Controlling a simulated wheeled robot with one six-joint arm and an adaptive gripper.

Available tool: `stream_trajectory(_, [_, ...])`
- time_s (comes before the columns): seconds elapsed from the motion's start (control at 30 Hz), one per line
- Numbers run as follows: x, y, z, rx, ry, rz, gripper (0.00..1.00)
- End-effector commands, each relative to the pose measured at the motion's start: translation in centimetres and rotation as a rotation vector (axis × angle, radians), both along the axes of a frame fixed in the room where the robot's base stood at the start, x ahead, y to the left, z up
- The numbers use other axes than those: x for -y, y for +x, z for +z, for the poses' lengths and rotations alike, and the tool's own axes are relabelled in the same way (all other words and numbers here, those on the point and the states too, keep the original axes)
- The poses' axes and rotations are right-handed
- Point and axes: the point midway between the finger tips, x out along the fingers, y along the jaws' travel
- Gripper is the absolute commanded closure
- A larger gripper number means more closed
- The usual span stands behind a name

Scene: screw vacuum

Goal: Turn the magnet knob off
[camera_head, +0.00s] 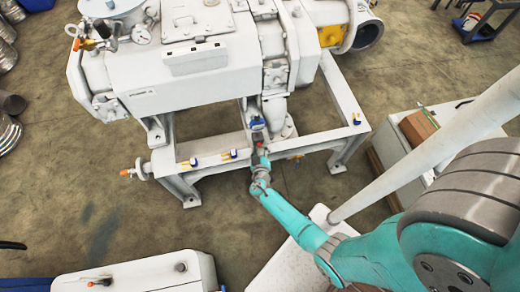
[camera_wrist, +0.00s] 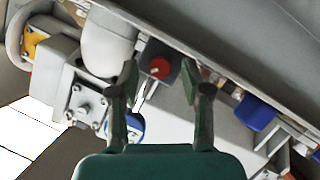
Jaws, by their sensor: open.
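A red knob (camera_wrist: 159,68) on a dark block shows in the wrist view, on the grey frame rail. I take it for the magnet knob. In the head view a small red spot (camera_head: 260,145) shows at the same place, below a blue part. My gripper (camera_wrist: 159,66) is open, its two dark green fingers pointing at the block. The knob appears between the fingertips in the wrist view; I cannot tell whether they touch it. In the head view my gripper (camera_head: 262,153) is small and close to the front rail, and its fingers are hard to make out.
The white vacuum pump (camera_head: 180,90) stands on a grey frame (camera_head: 290,143). A white pipe elbow (camera_wrist: 106,45) is left of the knob. A white machine (camera_head: 135,275) stands front left.

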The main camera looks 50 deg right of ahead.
Motion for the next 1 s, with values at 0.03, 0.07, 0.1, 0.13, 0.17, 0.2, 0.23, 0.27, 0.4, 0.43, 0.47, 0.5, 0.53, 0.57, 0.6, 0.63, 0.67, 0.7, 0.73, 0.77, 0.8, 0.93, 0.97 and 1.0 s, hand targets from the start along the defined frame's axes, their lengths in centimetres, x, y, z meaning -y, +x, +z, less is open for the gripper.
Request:
stream_trajectory(0.03, [-0.1,-0.1,0.0,-0.001,0.001,0.0,0.51])
stream_trajectory(0.07, [-0.1,-0.1,0.0,0.0,0.001,0.001,0.51])
stream_trajectory(0.1, [-0.3,-0.3,0.0,-0.001,0.0,0.001,0.51])
stream_trajectory(0.13, [-0.4,-0.4,0.1,-0.001,0.0,0.001,0.51])
stream_trajectory(0.17, [-0.6,-0.5,0.2,-0.001,0.0,0.002,0.51])
stream_trajectory(0.2, [-0.8,-0.8,0.3,0.0,0.0,0.002,0.51])
stream_trajectory(0.23, [-1.1,-1.0,0.4,0.0,0.001,0.003,0.51])
stream_trajectory(0.27, [-1.4,-1.3,0.5,0.0,0.001,0.003,0.51])
stream_trajectory(0.4, [-2.8,-2.6,1.2,0.0,0.001,0.005,0.51])
stream_trajectory(0.43, [-3.1,-2.9,1.4,0.0,-0.001,0.004,0.51])
stream_trajectory(0.47, [-3.4,-3.2,1.5,0.0,-0.001,0.004,0.51])
stream_trajectory(0.5, [-3.8,-3.6,1.7,-0.001,0.001,0.004,0.51])
stream_trajectory(0.53, [-4.0,-3.8,1.9,0.0,0.0,0.004,0.51])
stream_trajectory(0.57, [-4.2,-4.0,2.0,0.0,0.0,0.004,0.51])
stream_trajectory(0.6, [-4.5,-4.3,2.1,0.0,0.001,0.003,0.51])
stream_trajectory(0.63, [-4.7,-4.4,2.2,0.0,0.0,0.003,0.51])
stream_trajectory(0.67, [-4.8,-4.6,2.3,0.0,0.0,0.003,0.51])
stream_trajectory(0.7, [-5.0,-4.8,2.4,0.001,-0.001,0.002,0.51])
stream_trajectory(0.73, [-5.1,-4.9,2.4,0.0,-0.001,0.002,0.51])
stream_trajectory(0.77, [-5.2,-5.0,2.5,0.0,-0.001,0.002,0.51])
stream_trajectory(0.8, [-5.3,-5.1,2.5,0.0,0.001,0.001,0.51])
stream_trajectory(0.93, [-5.4,-5.3,2.6,0.0,0.0,0.0,0.51])
stream_trajectory(0.97, [-5.4,-5.3,2.6,0.0,0.0,0.0,0.51])
stream_trajectory(1.0, [-5.4,-5.3,2.6,0.0,0.0,0.0,0.51])
